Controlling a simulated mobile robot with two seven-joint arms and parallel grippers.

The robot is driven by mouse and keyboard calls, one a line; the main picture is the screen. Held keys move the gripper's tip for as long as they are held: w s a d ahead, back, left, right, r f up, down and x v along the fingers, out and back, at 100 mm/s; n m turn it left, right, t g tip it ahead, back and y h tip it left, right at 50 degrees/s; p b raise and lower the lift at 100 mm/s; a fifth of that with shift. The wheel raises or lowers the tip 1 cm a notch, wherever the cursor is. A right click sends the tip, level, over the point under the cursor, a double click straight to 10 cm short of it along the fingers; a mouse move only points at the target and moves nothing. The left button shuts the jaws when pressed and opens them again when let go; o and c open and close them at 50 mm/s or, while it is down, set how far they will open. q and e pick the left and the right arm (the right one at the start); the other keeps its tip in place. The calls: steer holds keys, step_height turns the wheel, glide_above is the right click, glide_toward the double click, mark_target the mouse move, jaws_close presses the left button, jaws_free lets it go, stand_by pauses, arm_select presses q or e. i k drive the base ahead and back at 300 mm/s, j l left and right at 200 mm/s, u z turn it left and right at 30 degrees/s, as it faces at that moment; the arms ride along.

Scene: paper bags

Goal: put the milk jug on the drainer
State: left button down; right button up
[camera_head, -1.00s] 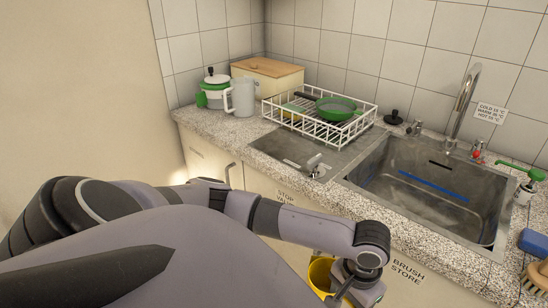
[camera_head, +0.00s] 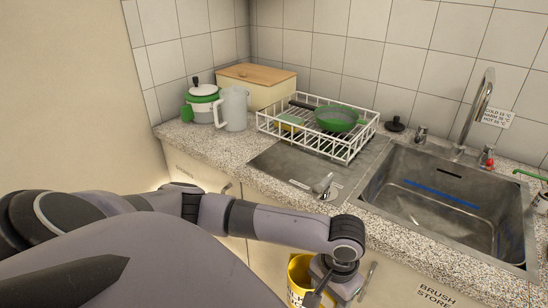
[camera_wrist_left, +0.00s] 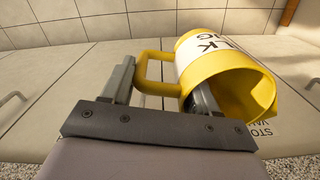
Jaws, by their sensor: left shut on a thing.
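The milk jug (camera_head: 299,277) is yellow with a white lettered label, low in front of the counter in the head view. It also shows in the left wrist view (camera_wrist_left: 210,65), with its open mouth visible. My left gripper (camera_head: 328,288) is shut on the jug's yellow handle, which lies between its two fingers in the wrist view (camera_wrist_left: 160,85). The drainer, a white wire rack (camera_head: 345,155), stands on the counter left of the sink. It holds a green frying pan (camera_head: 336,118) and a yellow-green item (camera_head: 290,121). My right gripper is not in view.
The sink (camera_head: 440,215) is at right. A clear jug (camera_head: 234,108), green-white pot (camera_head: 202,104) and wooden-lidded box (camera_head: 258,87) stand left and behind. The counter's front edge lies above the milk jug.

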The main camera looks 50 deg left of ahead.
mark_target(283, 166)
steer(key=j, duration=1.35)
